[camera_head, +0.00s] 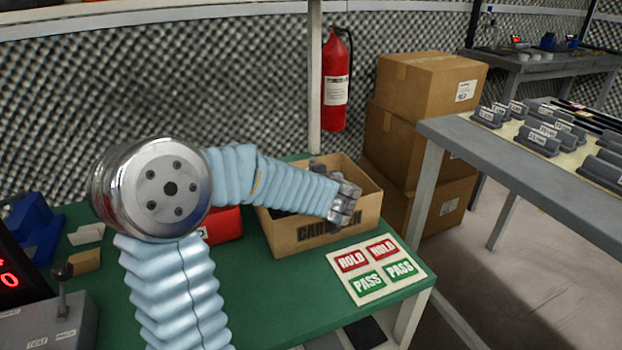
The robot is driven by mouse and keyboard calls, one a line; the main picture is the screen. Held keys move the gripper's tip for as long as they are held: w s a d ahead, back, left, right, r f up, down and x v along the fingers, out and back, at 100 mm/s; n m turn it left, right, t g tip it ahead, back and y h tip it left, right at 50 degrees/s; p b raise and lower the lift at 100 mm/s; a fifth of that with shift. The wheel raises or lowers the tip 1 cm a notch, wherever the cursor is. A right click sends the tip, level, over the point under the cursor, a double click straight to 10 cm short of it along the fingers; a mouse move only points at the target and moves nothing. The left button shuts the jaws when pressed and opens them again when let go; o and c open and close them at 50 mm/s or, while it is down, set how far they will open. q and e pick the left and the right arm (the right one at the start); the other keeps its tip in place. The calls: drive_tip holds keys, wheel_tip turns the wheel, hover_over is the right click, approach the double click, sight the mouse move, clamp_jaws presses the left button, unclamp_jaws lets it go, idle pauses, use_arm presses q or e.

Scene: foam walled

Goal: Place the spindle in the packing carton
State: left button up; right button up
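The packing carton (290,238) is an open brown box on the green bench top, with lettering on its front partly covered by my arm. My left gripper (345,208) is over the carton's right part, near its front rim. The fingers look small and are seen from behind, so I cannot tell whether they are open or shut, or hold anything. I cannot make out the spindle for certain. Dark grey shapes show by the carton's inside, mostly hidden behind my arm. My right gripper is not in view.
A card with HOLD and PASS labels (376,269) lies right of the carton. A red box (222,226) is left of it, partly behind my arm. A control box with a lever (62,315) stands front left. Stacked cardboard boxes (425,85) and a grey table (468,138) are right.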

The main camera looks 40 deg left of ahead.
use_arm(q)
drive_tip(key=shift+f, duration=0.4)
drive_tip(key=o, duration=1.1)
drive_tip(key=shift+o, duration=0.2)
drive_tip(key=shift+r, duration=0.1)
drive_tip(key=shift+s+d+r, duration=0.3)
drive_tip(key=shift+d+r, duration=0.15)
drive_tip(key=shift+r, duration=0.35)
drive_tip(key=p+v, duration=0.1)
drive_tip(key=v, duration=0.9)
drive_tip(key=shift+s+d, duration=0.25)
drive_tip(key=shift+s, duration=0.05)
drive_tip(key=shift+r, duration=0.1)
